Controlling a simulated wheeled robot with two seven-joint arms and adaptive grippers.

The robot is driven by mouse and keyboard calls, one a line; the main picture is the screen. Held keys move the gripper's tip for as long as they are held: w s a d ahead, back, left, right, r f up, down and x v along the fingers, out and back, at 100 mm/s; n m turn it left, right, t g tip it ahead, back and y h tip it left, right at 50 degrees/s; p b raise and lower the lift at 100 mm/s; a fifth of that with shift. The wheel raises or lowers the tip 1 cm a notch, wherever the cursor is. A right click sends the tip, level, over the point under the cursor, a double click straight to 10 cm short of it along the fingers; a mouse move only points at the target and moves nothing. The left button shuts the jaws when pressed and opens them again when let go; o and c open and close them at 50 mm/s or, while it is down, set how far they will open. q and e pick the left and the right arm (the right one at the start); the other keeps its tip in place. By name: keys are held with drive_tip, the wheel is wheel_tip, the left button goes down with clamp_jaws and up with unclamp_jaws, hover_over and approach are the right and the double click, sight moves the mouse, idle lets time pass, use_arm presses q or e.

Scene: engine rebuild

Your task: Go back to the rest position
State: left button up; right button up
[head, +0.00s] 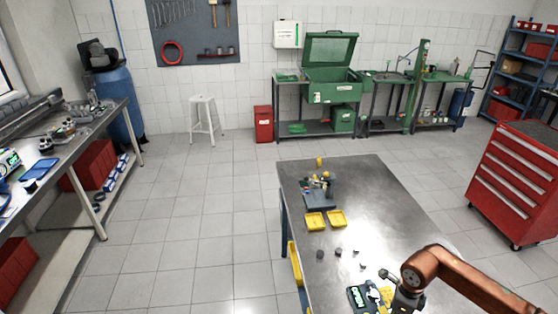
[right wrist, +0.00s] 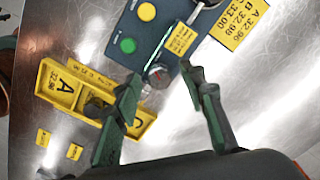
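My right gripper (head: 390,285) is over the near end of the metal workbench (head: 385,205) in the head view, its arm coming in from the right. In the right wrist view the right gripper (right wrist: 163,82) has its two dark green fingers well apart with nothing held between them. A dark blue device with green and yellow buttons (right wrist: 150,30) lies beyond the fingertips. A yellow tray marked A (right wrist: 62,88) is beside the left finger, which covers part of it. A small dark part in the tray is partly hidden. My left gripper is not in view.
Two yellow trays (head: 316,221) and a dark fixture (head: 320,200) stand farther up the workbench. Several small dark parts (head: 320,254) lie left of my gripper. A red tool cabinet (head: 512,185) stands right of the bench. The bench's right middle is clear.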

drive_tip(key=n+p, duration=0.3)
drive_tip(key=n, duration=0.3)
drive_tip(key=shift+r+n+p, duration=0.15)
drive_tip(key=shift+n+p, duration=0.6)
drive_tip(key=shift+n, duration=0.45)
drive_tip(key=shift+d+f, duration=0.1)
drive_tip(key=shift+f, duration=0.1)
